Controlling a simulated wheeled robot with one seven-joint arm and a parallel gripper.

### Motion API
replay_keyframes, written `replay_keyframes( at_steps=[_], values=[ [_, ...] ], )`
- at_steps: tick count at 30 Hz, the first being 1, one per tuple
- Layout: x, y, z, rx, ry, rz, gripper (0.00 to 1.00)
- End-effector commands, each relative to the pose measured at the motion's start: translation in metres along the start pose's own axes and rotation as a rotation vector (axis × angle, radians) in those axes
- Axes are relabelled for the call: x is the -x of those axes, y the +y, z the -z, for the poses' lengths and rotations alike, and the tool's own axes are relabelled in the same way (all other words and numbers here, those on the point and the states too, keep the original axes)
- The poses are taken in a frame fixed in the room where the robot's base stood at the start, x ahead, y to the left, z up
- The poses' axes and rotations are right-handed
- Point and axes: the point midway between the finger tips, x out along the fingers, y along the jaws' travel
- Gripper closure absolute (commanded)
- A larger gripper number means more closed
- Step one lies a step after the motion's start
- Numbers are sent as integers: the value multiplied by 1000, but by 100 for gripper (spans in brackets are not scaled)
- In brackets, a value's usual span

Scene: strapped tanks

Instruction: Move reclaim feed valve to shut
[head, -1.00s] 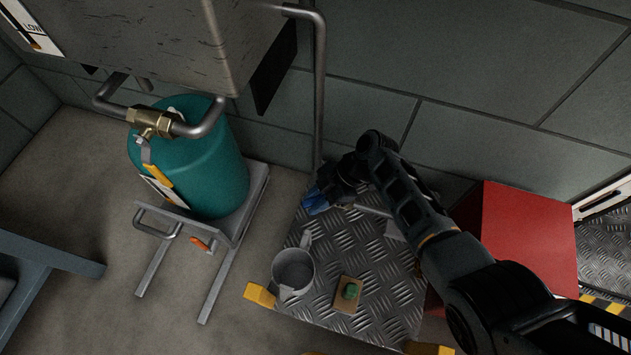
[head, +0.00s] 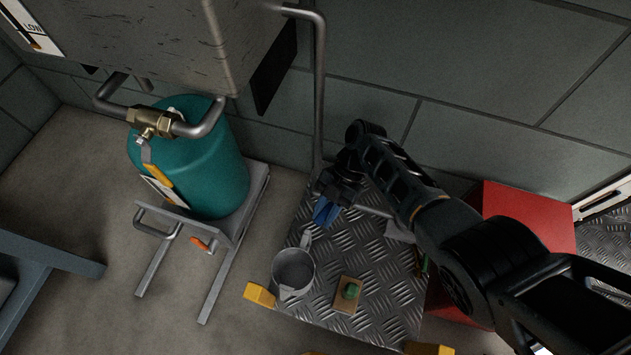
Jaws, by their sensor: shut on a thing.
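A brass valve (head: 150,122) sits in the grey pipe above a teal tank (head: 205,165). A yellow-orange lever (head: 158,174) hangs down from it along the tank's front. No label names it as the reclaim feed valve in a way I can read. My gripper (head: 327,208) is well to the right of the valve, over the back of a checker-plate platform. It is shut on a small blue thing (head: 325,213), whose shape is partly hidden by the gripper. Whether the blue thing touches the plate cannot be told.
A red box (head: 525,225) stands at right. A tank stand (head: 232,225) has an orange-handled latch. A vertical pipe (head: 319,90) rises behind my gripper.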

Motion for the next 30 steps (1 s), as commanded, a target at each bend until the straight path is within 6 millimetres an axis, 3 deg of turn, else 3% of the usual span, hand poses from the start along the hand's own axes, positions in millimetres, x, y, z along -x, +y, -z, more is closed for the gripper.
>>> replay_keyframes(
  at_steps=[11, 20, 26, 27, 30],
  values=[
    [0, -3, -1, 28, -3, 26, 100],
    [2, -21, -4, 221, -5, 192, 100],
    [2, -20, -4, 220, -4, 187, 100],
    [2, -20, -4, 219, -4, 187, 70],
    [2, -20, -4, 219, -3, 186, 61]
  ],
)
